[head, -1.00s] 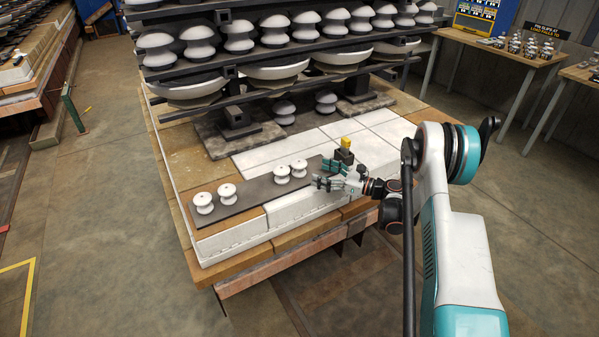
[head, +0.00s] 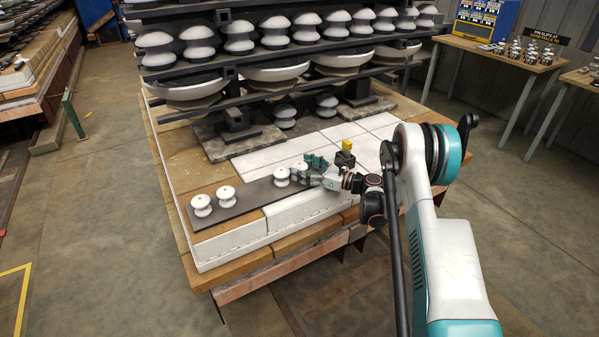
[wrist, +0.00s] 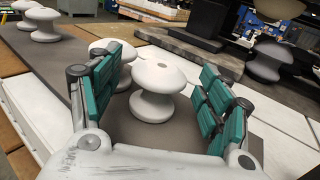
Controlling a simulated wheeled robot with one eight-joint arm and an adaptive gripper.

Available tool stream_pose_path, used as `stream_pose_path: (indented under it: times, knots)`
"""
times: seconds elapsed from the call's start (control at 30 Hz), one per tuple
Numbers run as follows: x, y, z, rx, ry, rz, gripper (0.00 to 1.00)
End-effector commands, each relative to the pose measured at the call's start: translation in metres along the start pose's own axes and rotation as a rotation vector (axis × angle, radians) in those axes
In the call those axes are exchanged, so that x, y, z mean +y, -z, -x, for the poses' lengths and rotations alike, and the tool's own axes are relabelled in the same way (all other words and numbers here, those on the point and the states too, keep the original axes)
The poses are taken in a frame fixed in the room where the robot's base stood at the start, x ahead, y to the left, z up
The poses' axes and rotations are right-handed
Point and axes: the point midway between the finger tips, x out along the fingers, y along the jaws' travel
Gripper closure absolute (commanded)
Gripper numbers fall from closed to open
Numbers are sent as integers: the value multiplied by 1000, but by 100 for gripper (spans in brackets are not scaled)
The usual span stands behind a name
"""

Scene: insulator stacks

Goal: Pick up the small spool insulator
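Small white spool insulators stand upright on a dark mat (head: 245,199). Two stand at its left end, a front one (head: 201,206) and another beside it (head: 226,197). A third (head: 281,177) stands further right. A fourth is mostly hidden by my gripper (head: 308,168) in the head view. In the wrist view, one spool insulator (wrist: 155,88) stands between the open teal-padded fingers of my gripper (wrist: 161,72), with no clear contact. A second spool (wrist: 117,66) is just behind the left finger, partly hidden. The far pair's nearer spool (wrist: 42,24) shows at top left.
A dark block with a yellow top (head: 346,152) stands right behind my gripper. Dark racks above the bench hold several bigger insulators and white dishes (head: 275,69). Two insulators stand under the rack, one here (head: 285,116). White slabs (head: 275,157) behind the mat are clear.

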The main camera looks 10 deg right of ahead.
Motion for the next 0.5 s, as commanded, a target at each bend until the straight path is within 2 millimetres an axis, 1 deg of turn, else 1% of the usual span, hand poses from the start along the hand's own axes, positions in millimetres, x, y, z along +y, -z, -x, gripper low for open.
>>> stream_pose_path:
  times: [0.03,0.07,0.1,0.17,0.2,0.23,0.5]
  knots:
    - [0,0,0,0,0,0,44]
    - [0,0,0,0,0,0,50]
    - [0,0,0,0,0,0,59]
    - [0,0,0,0,0,0,73]
    - [0,0,0,0,0,0,82]
    - [0,0,0,0,0,0,86]
    - [0,0,0,0,-1,0,87]
